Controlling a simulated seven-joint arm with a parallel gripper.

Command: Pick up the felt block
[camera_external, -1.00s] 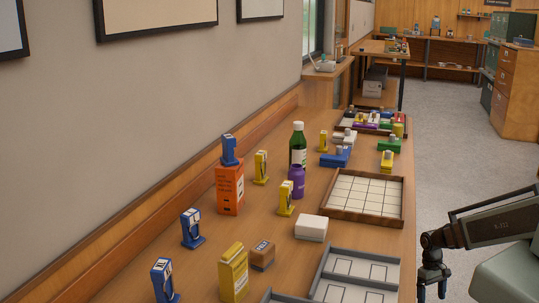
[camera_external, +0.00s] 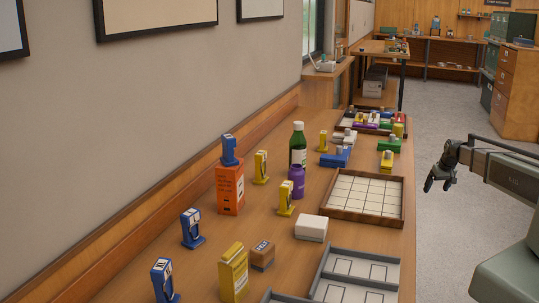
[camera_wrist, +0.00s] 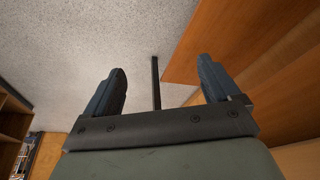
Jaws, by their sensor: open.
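A small tan-brown block (camera_external: 262,255) with a dark label sits on the wooden table near the front. Its label is small but seems to read FELT. It stands between a yellow box (camera_external: 233,273) and a grey divided tray (camera_external: 335,272). My gripper (camera_external: 438,187) is open and empty, off the right side of the table, far from the block. In the wrist view my gripper (camera_wrist: 162,66) has its two fingers spread, with carpet and a wooden edge beyond them. The block does not show there.
A white block (camera_external: 311,228) and a wooden grid tray (camera_external: 366,193) lie on the table (camera_external: 200,270). An orange box (camera_external: 230,188), a green bottle (camera_external: 298,146) and a purple bottle (camera_external: 297,181) stand farther back. Several blue and yellow figures stand along the left side.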

